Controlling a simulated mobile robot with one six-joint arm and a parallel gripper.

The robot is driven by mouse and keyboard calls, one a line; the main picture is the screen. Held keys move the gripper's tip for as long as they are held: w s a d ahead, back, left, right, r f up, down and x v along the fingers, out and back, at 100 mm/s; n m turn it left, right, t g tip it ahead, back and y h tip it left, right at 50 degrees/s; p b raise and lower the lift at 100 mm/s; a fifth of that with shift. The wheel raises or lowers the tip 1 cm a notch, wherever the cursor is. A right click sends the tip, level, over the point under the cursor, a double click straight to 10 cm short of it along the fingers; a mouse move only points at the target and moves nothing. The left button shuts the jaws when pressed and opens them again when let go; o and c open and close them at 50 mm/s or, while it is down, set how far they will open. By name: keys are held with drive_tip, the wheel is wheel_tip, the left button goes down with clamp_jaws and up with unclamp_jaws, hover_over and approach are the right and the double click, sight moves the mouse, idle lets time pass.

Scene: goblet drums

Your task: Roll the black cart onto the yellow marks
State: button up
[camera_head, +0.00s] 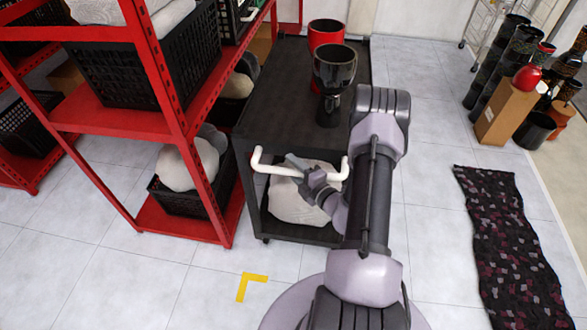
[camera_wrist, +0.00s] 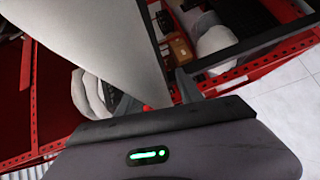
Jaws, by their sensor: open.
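The black cart (camera_head: 285,75) stands beside the red shelf rack, with its white handle (camera_head: 269,169) facing me. A red goblet drum (camera_head: 326,36) and a black goblet drum (camera_head: 335,68) stand on its top, and a pale sack (camera_head: 295,205) lies on its lower shelf. My gripper (camera_head: 297,166) is open at the middle of the handle; its exact contact with the bar is unclear. A yellow corner mark (camera_head: 251,287) is on the floor in front of the cart, to the left of my base. Any other marks are not visible.
The red rack (camera_head: 185,140) with black crates (camera_head: 150,65) stands close along the cart's left side. A dark patterned rug (camera_head: 505,245) lies at right. Drums and a brown box (camera_head: 507,112) stand at the back right. Tiled floor is clear in front of the rack.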

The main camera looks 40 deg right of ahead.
clamp_jaws()
idle(1.4)
